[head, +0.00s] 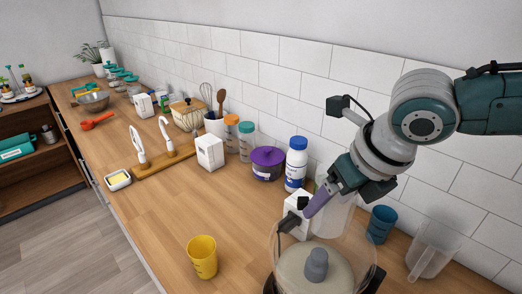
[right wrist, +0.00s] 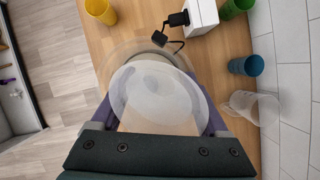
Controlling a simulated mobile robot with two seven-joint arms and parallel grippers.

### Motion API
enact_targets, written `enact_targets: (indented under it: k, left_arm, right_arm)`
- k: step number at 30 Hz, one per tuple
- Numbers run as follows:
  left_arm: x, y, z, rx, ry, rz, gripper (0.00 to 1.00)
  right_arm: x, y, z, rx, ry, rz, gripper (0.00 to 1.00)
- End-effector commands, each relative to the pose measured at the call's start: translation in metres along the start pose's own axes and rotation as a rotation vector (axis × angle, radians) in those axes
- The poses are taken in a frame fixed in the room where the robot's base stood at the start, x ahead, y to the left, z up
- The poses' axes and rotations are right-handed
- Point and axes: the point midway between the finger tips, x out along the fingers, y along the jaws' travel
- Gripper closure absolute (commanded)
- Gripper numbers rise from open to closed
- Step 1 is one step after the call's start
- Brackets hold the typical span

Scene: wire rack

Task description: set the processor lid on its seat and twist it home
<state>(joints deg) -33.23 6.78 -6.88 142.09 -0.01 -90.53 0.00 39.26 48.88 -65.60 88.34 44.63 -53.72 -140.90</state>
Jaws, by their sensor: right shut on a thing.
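The processor stands at the bottom of the head view, with a clear round bowl (head: 281,249) and a grey centre post (head: 316,265) inside. My right gripper (head: 318,203) reaches down from the right to just above the bowl, at its back. In the right wrist view its purple fingers (right wrist: 160,112) stand either side of a translucent whitish part (right wrist: 160,92), apparently the clear processor lid's upright part, and are shut on it. The lid's edge is hard to tell from the bowl, so I cannot tell whether it is seated. My left gripper is not in view.
A yellow cup (head: 202,257) stands left of the processor. A white box (head: 297,212) with a black plug and cord stands close behind it. A blue cup (head: 380,224) and a clear jug (head: 431,250) are to the right.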

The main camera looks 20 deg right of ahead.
Motion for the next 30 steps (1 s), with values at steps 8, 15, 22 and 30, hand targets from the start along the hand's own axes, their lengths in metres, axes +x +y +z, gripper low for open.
enact_targets:
  k: [8, 15, 22, 30]
  left_arm:
    - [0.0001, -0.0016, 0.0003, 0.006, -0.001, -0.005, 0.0]
    - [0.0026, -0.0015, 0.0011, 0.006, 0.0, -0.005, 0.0]
    - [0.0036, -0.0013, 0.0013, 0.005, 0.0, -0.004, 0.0]
    - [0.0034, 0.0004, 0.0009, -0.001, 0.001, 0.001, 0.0]
  right_arm:
    - [-0.0002, 0.0003, 0.0006, 0.0, -0.002, 0.001, 1.0]
    - [0.0041, 0.0003, -0.0013, 0.0, -0.001, 0.001, 1.0]
    - [0.0067, 0.0002, -0.0024, 0.0, -0.001, 0.001, 1.0]
    - [0.0065, 0.0002, -0.0022, 0.0, -0.002, 0.001, 1.0]
